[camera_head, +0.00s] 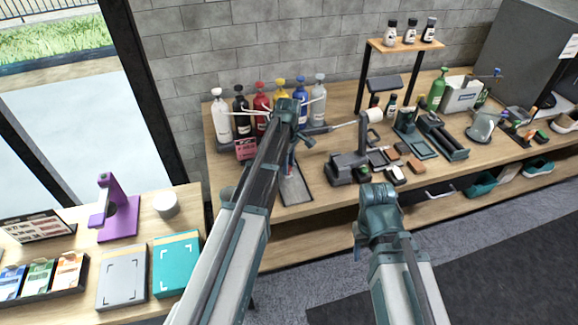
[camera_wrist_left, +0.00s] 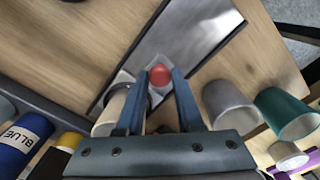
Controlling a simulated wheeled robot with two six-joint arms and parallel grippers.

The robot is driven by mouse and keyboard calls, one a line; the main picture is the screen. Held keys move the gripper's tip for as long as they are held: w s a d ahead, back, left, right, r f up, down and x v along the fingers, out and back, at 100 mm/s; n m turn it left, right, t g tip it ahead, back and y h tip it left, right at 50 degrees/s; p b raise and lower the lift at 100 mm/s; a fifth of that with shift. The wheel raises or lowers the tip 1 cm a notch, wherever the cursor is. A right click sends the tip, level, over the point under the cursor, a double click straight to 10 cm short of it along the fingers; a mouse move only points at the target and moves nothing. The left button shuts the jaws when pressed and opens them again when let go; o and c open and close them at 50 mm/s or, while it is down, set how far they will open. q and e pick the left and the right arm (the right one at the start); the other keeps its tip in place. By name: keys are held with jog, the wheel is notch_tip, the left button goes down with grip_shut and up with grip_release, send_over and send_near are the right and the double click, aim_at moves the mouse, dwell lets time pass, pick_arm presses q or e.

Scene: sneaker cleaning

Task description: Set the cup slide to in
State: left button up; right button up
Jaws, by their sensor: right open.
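A red round knob (camera_wrist_left: 160,75) shows in the left wrist view at the near end of a long grey metallic plate (camera_wrist_left: 190,38). The plate lies on the wooden bench and also shows in the head view (camera_head: 296,190). I cannot tell for sure which part is the cup slide or how it is set. My left gripper (camera_wrist_left: 160,88) has its blue fingers apart on either side of the knob, with a small gap visible. In the head view its fingers (camera_head: 290,162) point down over the plate, partly hidden by my arm. My right gripper (camera_head: 375,200) is open and empty in front of the bench.
Several paint bottles (camera_head: 221,120) stand along the wall behind the left gripper. A grey cylinder (camera_wrist_left: 230,106) and a green one (camera_wrist_left: 288,116) are close to its right in the wrist view. A dark device (camera_head: 345,167) stands right of the plate. A purple stand (camera_head: 118,212) is on the left table.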

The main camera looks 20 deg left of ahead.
pick_arm(q)
jog(key=o, duration=0.4)
jog(key=shift+c, duration=0.2)
jog(key=shift+r, duration=0.1)
notch_tip(320, 180, up, 14)
jog(key=p, duration=1.4)
jog(key=shift+f, duration=0.2)
